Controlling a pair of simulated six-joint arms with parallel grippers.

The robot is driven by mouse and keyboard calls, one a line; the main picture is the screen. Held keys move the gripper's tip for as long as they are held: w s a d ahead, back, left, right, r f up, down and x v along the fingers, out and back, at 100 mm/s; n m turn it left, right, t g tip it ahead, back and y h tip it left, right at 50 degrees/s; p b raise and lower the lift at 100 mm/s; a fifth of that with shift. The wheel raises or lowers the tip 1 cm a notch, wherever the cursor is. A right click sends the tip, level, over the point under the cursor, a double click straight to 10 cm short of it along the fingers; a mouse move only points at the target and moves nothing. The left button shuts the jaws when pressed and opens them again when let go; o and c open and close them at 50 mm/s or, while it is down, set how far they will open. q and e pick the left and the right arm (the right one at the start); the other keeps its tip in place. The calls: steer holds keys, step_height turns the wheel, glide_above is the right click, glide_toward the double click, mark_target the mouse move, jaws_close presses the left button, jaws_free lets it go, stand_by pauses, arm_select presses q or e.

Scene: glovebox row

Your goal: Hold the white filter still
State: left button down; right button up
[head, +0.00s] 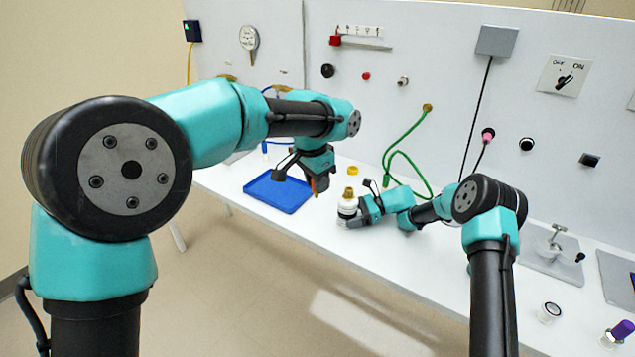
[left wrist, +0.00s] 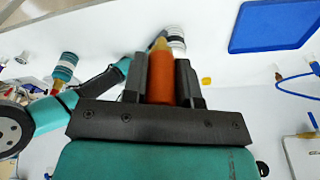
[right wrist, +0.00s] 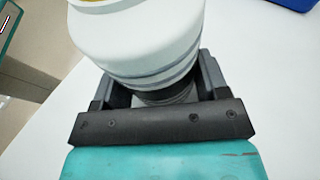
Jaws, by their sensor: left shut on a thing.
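The white filter (head: 347,207) stands upright on the bench with a brass fitting (head: 349,193) on top. In the right wrist view the filter (right wrist: 140,45) looms large, its dark lower part between my right fingers. My right gripper (head: 351,221) is around the filter low down and looks open, with a gap at the left finger. My left gripper (head: 318,187) is shut on an orange tapered piece (left wrist: 161,78), held above the bench to the left of the filter. In the left wrist view the filter (left wrist: 175,36) is partly hidden behind that piece and a finger.
A blue tray (head: 275,193) lies left of my left gripper. A green hose (head: 408,158) hangs from the panel behind my right arm. The bench's front edge is close to the filter.

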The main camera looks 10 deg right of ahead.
steer(key=o, duration=0.5)
steer(key=v, duration=1.2)
